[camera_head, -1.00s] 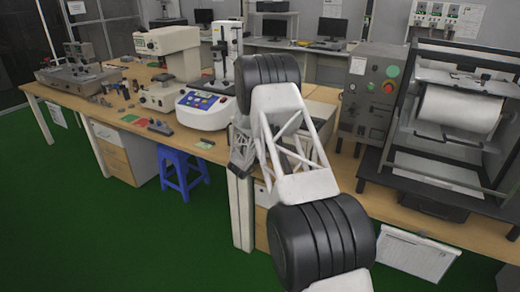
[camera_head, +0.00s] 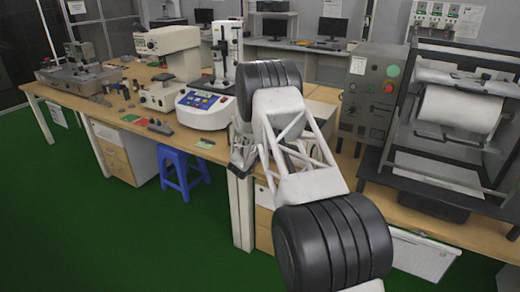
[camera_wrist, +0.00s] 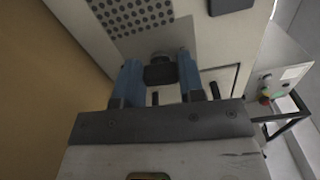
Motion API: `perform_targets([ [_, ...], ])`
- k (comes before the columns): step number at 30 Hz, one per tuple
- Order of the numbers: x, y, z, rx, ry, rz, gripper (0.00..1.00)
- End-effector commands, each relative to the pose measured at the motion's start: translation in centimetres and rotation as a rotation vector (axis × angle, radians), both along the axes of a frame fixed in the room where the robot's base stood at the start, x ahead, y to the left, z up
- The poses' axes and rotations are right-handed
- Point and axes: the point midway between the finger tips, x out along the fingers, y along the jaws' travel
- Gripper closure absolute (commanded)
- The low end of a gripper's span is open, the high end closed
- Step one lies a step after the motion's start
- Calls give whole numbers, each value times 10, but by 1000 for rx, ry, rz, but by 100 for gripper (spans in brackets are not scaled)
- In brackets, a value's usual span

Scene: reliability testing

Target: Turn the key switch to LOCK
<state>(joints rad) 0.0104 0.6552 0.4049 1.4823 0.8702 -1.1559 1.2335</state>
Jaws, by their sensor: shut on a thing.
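In the wrist view, my gripper (camera_wrist: 160,66) has two blue fingers, one on each side of a dark round knob (camera_wrist: 160,72) on a pale panel (camera_wrist: 212,42). The fingers are shut on this knob, which appears to be the key switch. Its markings and exact angle cannot be read. In the head view my arm covers the area in front of it, and the knob cannot be made out there.
The pale panel has a perforated vent (camera_wrist: 130,14) beside the fingers. A box with a red button (camera_wrist: 265,98) stands at the right in the wrist view. In the head view, a grey machine with a paper roll (camera_head: 458,108) stands right of my arm, and instruments crowd the wooden bench (camera_head: 100,108).

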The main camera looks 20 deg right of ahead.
Motion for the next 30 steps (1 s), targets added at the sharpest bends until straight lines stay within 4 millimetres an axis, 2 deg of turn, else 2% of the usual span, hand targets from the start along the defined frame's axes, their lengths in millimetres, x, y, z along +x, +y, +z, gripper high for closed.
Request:
perform_targets([
  [9, 0, 0, -1, -80, 81, 0, 88],
  [22, 0, 0, -1, -88, 88, 0, 88],
  [23, 0, 0, -1, -88, 88, 0, 61],
  [27, 0, 0, -1, -88, 88, 0, 39],
  [30, 0, 0, -1, -88, 88, 0, 38],
])
